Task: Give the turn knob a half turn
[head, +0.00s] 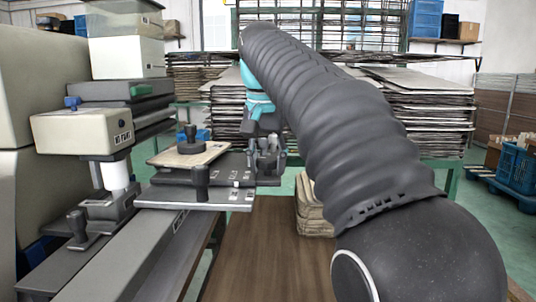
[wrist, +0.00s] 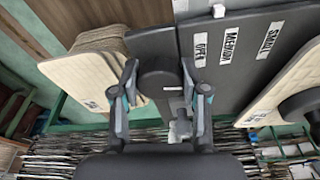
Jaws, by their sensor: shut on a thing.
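The turn knob (wrist: 163,62) is a dark, rounded knob near the edge of a dark grey panel (wrist: 222,75) in the wrist view. Labels OPEN, MEDIUM and SMALL stand beside it on the panel. My gripper (wrist: 160,82) has one finger on each side of the knob and is shut on it. In the head view my gripper (head: 268,152) is at the right end of the dark panel (head: 215,196). There the fingers largely hide the knob, and its exact angle cannot be told.
A beige board with another dark knob (head: 188,133) lies on the panel's left. A dark upright handle (head: 201,178) stands at its front edge. A white and grey machine (head: 85,132) is at left. A stack of beige pieces (head: 313,212) sits close to the right.

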